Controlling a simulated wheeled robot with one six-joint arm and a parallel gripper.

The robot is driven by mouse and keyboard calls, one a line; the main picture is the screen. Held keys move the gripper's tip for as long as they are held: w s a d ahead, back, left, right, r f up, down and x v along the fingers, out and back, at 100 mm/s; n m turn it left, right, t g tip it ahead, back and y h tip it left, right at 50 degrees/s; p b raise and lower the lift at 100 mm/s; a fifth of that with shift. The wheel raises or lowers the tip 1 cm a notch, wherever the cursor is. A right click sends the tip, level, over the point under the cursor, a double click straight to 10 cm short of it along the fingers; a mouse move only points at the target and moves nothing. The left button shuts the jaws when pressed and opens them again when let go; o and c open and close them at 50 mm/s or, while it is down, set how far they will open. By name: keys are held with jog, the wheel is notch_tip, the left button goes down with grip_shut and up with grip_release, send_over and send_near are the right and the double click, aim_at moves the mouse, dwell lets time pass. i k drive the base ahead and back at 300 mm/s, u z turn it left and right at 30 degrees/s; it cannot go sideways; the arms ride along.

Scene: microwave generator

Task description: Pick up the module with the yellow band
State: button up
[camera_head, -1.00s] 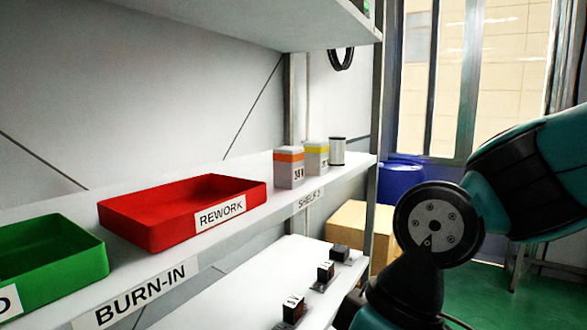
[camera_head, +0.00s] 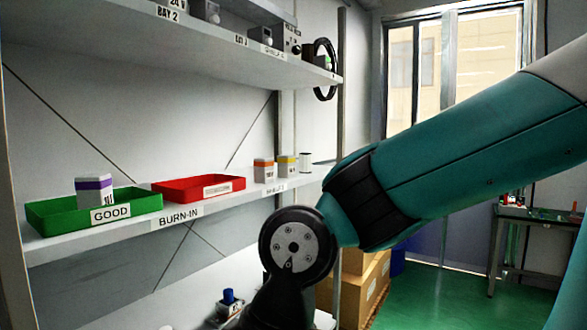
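The module with the yellow band (camera_head: 286,166) is a small pale box with yellow near its top. The end of my arm runs down towards the bottom edge, and my gripper does not show.
On the same shelf (camera_head: 150,232), a red tray (camera_head: 205,195) appears empty. A green GOOD tray (camera_head: 60,222) holds a purple-banded module (camera_head: 94,193). Another shelf (camera_head: 230,57) hangs above. Cardboard boxes (camera_head: 362,285) stand behind my arm, and a workbench (camera_head: 540,218) is at right.

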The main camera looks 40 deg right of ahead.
aim_at(285, 163)
jog(key=z, duration=0.6)
jog(key=i, duration=0.55)
jog(key=z, duration=0.95)
jog(key=i, duration=0.7)
jog(key=z, duration=0.05)
